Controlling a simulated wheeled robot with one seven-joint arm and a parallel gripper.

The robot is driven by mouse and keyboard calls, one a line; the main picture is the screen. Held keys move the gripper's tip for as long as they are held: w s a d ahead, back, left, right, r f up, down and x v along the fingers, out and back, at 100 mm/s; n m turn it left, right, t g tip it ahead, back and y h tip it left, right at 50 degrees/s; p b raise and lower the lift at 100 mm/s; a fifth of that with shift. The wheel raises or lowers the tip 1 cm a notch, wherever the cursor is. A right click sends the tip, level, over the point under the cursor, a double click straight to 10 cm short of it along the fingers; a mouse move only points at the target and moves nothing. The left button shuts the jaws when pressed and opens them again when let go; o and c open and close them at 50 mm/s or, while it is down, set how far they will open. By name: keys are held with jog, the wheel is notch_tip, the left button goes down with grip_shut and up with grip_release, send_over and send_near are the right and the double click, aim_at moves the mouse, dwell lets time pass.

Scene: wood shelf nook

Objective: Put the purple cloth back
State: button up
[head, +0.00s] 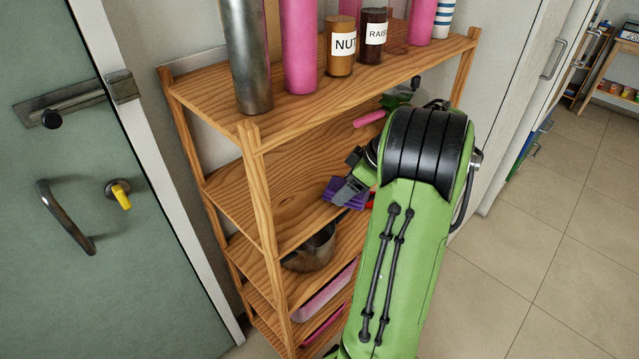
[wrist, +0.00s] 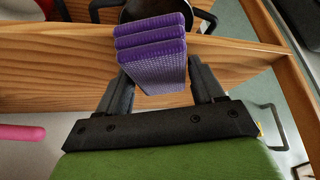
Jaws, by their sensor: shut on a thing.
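The purple cloth (wrist: 152,50) is a folded, layered stack held between the two fingers of my gripper (wrist: 160,88) in the wrist view. In the head view the cloth (head: 338,190) shows at the second board of the wooden shelf (head: 290,205), near its front edge. My gripper (head: 348,186) is shut on it there, and my green arm hides part of that board. I cannot tell whether the cloth touches the board.
A dark pot (head: 312,250) stands on the board below. The top board holds a steel bottle (head: 247,60), a pink bottle (head: 299,45) and labelled jars (head: 341,55). A pink cylindrical thing (head: 369,119) lies behind my arm. Open floor (head: 560,220) is at the right.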

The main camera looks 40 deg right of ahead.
jog(key=shift+w+a, duration=0.25)
jog(key=shift+w, duration=0.3)
jog(key=shift+w+a, duration=0.25)
jog(key=shift+w, duration=0.3)
jog(key=w, duration=0.1)
jog(key=w+a, duration=0.1)
jog(key=w+b, duration=0.1)
jog(key=w, duration=0.1)
jog(key=shift+a+f, duration=0.25)
jog(key=shift+a, duration=0.1)
jog(key=shift+f, duration=0.1)
jog(key=shift+s, duration=0.2)
jog(key=shift+f, duration=0.1)
jog(key=o, duration=0.9)
jog(key=shift+o, duration=0.2)
